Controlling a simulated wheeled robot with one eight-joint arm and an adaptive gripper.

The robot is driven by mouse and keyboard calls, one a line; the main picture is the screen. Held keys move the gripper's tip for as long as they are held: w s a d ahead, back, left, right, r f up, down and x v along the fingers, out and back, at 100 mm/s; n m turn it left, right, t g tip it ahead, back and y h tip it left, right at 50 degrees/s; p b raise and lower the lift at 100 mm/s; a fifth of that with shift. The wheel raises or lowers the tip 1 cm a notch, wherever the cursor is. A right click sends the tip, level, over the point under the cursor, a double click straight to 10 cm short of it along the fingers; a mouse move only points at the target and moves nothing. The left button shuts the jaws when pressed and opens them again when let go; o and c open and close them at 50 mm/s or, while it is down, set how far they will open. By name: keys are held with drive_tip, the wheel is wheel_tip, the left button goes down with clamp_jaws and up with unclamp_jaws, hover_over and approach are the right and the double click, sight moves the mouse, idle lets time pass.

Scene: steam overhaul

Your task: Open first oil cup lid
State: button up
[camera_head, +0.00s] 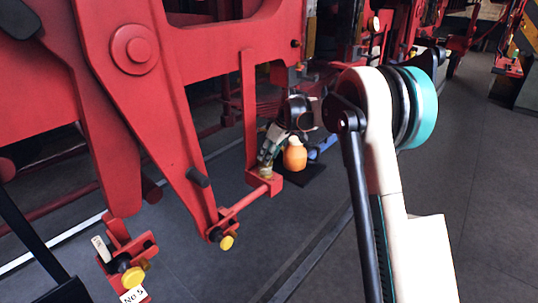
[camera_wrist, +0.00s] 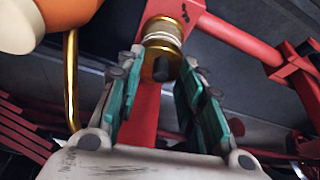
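A small brass oil cup (camera_wrist: 163,42) with a pale band around its middle sits on a red bracket in the wrist view. A short dark knob (camera_wrist: 161,69) shows at its near end; I cannot tell whether the lid is shut. In the head view the cup (camera_head: 266,173) is small, on the red bracket at the foot of a red upright. My gripper (camera_wrist: 162,62) is open, with its teal-padded fingers on either side of the knob and no clear contact. In the head view my gripper (camera_head: 268,152) points down at the cup from just above.
An orange rounded body (camera_head: 295,158) hangs beside my gripper; the wrist view shows it at upper left, with a brass tube near it. Red rods and linkages (camera_head: 150,110) crowd the left. Yellow-knobbed fittings (camera_head: 226,242) sit lower left. The grey floor (camera_head: 455,195) at right is clear.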

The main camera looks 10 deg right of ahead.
clamp_jaws()
drive_tip(key=p, duration=0.1)
drive_tip(key=r+g+h+p, duration=0.1)
drive_tip(key=shift+w+a+r+g+p, duration=0.1)
drive_tip(key=shift+w+a+g+p, duration=0.2)
drive_tip(key=shift+w+a, duration=0.05)
drive_tip(key=shift+w+a+r+g+h+p, duration=0.15)
drive_tip(key=shift+w+g+h+p, duration=0.1)
drive_tip(key=shift+g+h+p, duration=0.25)
drive_tip(key=shift+w+a+r+g+h+p, duration=0.15)
drive_tip(key=shift+w+g+h+p, duration=0.15)
drive_tip(key=shift+g+p, duration=0.3)
